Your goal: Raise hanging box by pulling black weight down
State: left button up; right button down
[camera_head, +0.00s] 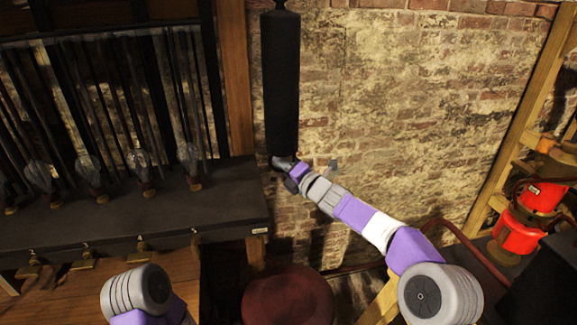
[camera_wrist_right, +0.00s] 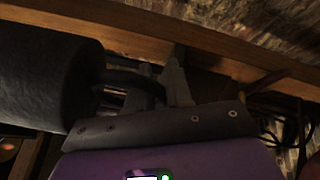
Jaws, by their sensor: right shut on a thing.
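The black weight (camera_head: 281,80) is a long dark cylinder hanging upright against the brick wall in the head view. In the right wrist view its end (camera_wrist_right: 45,75) fills the left side, with a dark curved handle (camera_wrist_right: 132,80) on it. My right gripper (camera_head: 282,163) is at the weight's lower end. In the wrist view its fingers (camera_wrist_right: 150,88) are shut on the handle. The hanging box cannot be made out in either view. My left gripper is out of view; only part of my left arm shows at the bottom left.
A dark bench (camera_head: 130,220) with several glass bulbs (camera_head: 190,160) and slanted rods stands at the left. A round red stool (camera_head: 288,297) is below the weight. Red lanterns (camera_head: 517,232) and a wooden frame (camera_head: 520,120) stand at the right. The wall between is clear.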

jog(key=shift+a+f, duration=0.15)
jog(key=shift+f, duration=0.55)
jog(key=c, duration=1.2)
grip_release()
jog(key=shift+s+r, duration=0.1)
jog(key=b+v, duration=0.1)
jog(key=v, duration=0.6)
jog(key=shift+s+d+r, duration=0.15)
jog(key=shift+d+r, duration=0.05)
jog(key=shift+d, duration=0.15)
